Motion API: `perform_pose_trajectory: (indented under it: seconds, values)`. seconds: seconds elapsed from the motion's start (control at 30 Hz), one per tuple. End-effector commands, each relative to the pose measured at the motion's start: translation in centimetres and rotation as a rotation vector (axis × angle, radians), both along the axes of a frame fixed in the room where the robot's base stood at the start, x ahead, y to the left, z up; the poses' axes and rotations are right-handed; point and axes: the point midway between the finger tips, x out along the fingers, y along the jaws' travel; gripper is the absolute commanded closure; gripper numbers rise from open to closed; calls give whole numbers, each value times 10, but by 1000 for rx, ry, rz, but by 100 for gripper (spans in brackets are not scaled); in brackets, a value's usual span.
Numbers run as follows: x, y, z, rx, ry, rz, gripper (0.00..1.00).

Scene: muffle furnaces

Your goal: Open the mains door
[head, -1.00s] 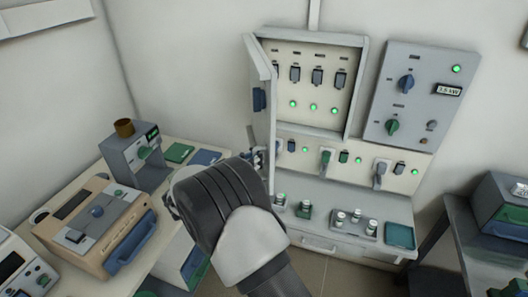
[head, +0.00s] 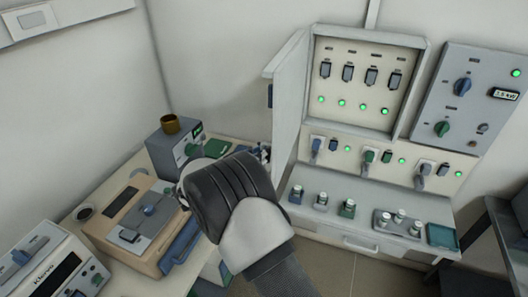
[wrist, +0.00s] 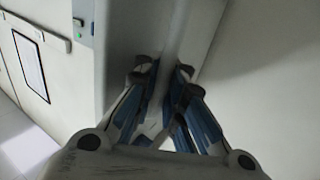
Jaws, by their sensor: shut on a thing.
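The mains door (head: 290,88) is a pale grey panel hinged at the left side of the wall cabinet (head: 310,85). It stands wide open, swung out to the left, with a dark blue handle (head: 270,96) on its outer face. My gripper (head: 262,153) is at the door's lower part, largely hidden behind my dark wrist. In the wrist view my gripper (wrist: 163,75) has its fingers on either side of a pale upright panel, the door (wrist: 175,30), and appears closed on its edge. The exact contact is dark and blurred.
The open cabinet shows several dark breakers (head: 348,74) and green lamps. A panel with knobs (head: 468,95) hangs to its right. Below is a shelf with small jars (head: 347,208). Bench instruments (head: 145,215) crowd the left, near my arm.

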Motion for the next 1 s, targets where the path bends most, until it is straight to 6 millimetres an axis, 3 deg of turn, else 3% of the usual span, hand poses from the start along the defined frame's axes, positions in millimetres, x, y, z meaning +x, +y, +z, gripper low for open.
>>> perform_pose_trajectory:
  seconds: [0.27, 0.3, 0.43, 0.77, 1.0]
  values:
    - [-3, 3, -5, -3, 12, 3, 100]
    - [-3, 3, -5, -3, 12, 3, 90]
    - [-2, 2, -4, -2, 9, 2, 81]
    - [-2, 3, -2, 0, 4, 2, 81]
    - [-25, 28, -1, 1, 4, 6, 81]
